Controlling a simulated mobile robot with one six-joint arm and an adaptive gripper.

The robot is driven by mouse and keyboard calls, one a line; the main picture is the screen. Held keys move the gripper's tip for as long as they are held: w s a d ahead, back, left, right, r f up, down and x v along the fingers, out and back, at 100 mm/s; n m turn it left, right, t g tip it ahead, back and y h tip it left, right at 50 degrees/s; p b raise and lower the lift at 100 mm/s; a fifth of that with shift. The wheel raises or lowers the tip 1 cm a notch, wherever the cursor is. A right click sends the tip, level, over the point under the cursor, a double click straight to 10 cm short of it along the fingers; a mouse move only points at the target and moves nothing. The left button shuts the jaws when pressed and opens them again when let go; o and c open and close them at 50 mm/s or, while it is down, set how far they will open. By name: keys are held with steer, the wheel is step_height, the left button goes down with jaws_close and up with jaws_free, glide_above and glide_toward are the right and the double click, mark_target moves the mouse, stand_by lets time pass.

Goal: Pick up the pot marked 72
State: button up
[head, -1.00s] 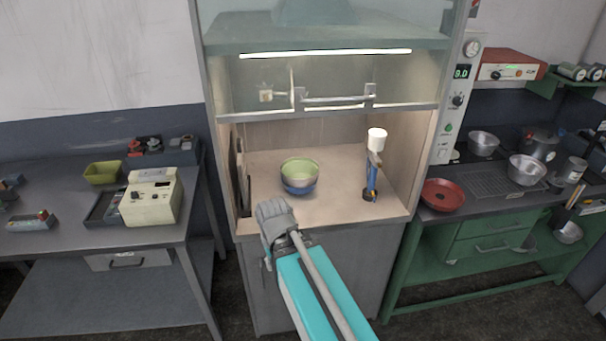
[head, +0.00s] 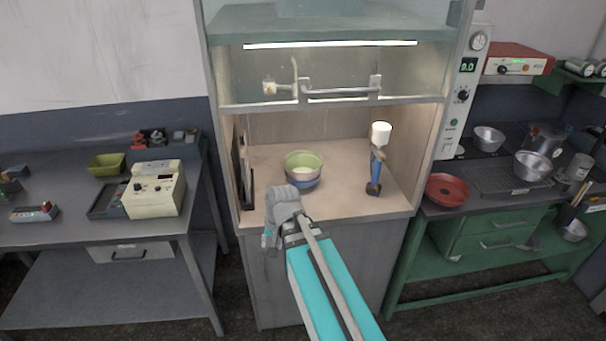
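No marking 72 is legible in the head view. Several metal pots stand on the green bench at the right: one at the back left (head: 488,139), a larger dark-handled one behind (head: 545,138), and one in front (head: 531,166). A bowl-like vessel, green inside with a blue band (head: 303,169), stands in the open hood. My gripper (head: 268,238) is at the hood's front edge, left of and nearer than this vessel, and apart from the metal pots. My wrist largely hides its fingers, so I cannot see whether it holds anything.
A blue stand with a white top (head: 377,160) is in the hood, right of the vessel. The hood sash (head: 340,92) is raised. A red pan (head: 446,190) lies on the green bench. The grey table (head: 60,225) at left holds a beige device (head: 154,190) and a yellow-green tray (head: 106,164).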

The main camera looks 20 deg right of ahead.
steer(key=w+d+m+t+y+b, duration=0.25)
steer(key=w+d+m+t, duration=0.45)
steer(key=w+m, duration=0.6)
steer(key=w+d+r+m+t+b, duration=0.1)
steer(key=w+d+r+m+t, duration=0.1)
steer(key=d+m, duration=0.4)
steer(key=w+d+r+m+t+h+b, duration=0.1)
steer(key=w+d+r+m+t+b, duration=0.1)
steer(key=w+d+m, duration=0.2)
steer(key=d+m, duration=0.3)
steer(key=d, duration=0.1)
steer(key=shift+w+d+r+m+t, duration=0.15)
steer(key=shift+r+m+t, duration=0.15)
steer(key=shift+r, duration=0.05)
steer(key=shift+h, duration=0.25)
steer(key=b+x, duration=0.3)
steer(key=x, duration=0.5)
steer(key=shift+w+f+b, duration=0.2)
steer(key=shift+w+b, duration=0.05)
steer(key=shift+b, duration=0.1)
